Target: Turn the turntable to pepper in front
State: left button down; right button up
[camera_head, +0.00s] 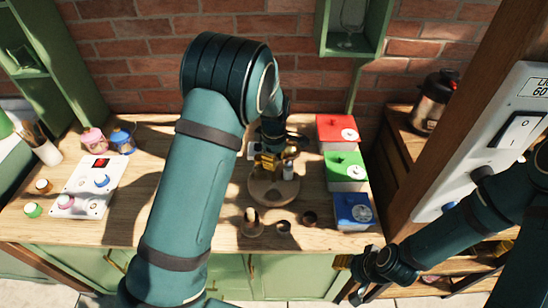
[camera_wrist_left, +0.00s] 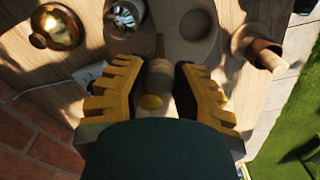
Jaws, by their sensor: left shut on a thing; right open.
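The round wooden turntable (camera_head: 262,194) stands on the table right of centre, partly hidden by my left arm and gripper. In the left wrist view part of its disc (camera_wrist_left: 182,48) shows beyond the fingers. My left gripper (camera_head: 266,160) is at the turntable's far side, with its yellow fingers around a rounded wooden knob (camera_wrist_left: 158,78). A small jar (camera_head: 289,171) stands on the turntable beside the gripper. In the wrist view a shiny metal-topped jar (camera_wrist_left: 122,16) shows. I cannot tell which item is the pepper. My right gripper (camera_head: 350,277) is open and empty, off the table's front edge.
Red (camera_head: 336,130), green (camera_head: 344,168) and blue (camera_head: 353,209) boxes line the table's right side. Small wooden pieces (camera_head: 252,226) stand in front of the turntable. A white switch panel (camera_head: 88,188) lies at left. A gold-domed item (camera_wrist_left: 57,27) shows in the wrist view.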

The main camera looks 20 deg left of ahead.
pick_arm(q)
jog(key=shift+s+d+f+n, duration=0.15)
jog(key=shift+s+f+n, duration=0.05)
jog(key=shift+n, duration=0.3)
dwell(0.3)
jog(key=c, duration=0.7)
grip_release()
jog(key=shift+w+r, duration=0.1)
jog(key=shift+r, duration=0.15)
jog(key=shift+w+r, duration=0.1)
jog(key=shift+r, duration=0.2)
notch_tip(320, 180, up, 11)
jog(key=shift+r, duration=0.1)
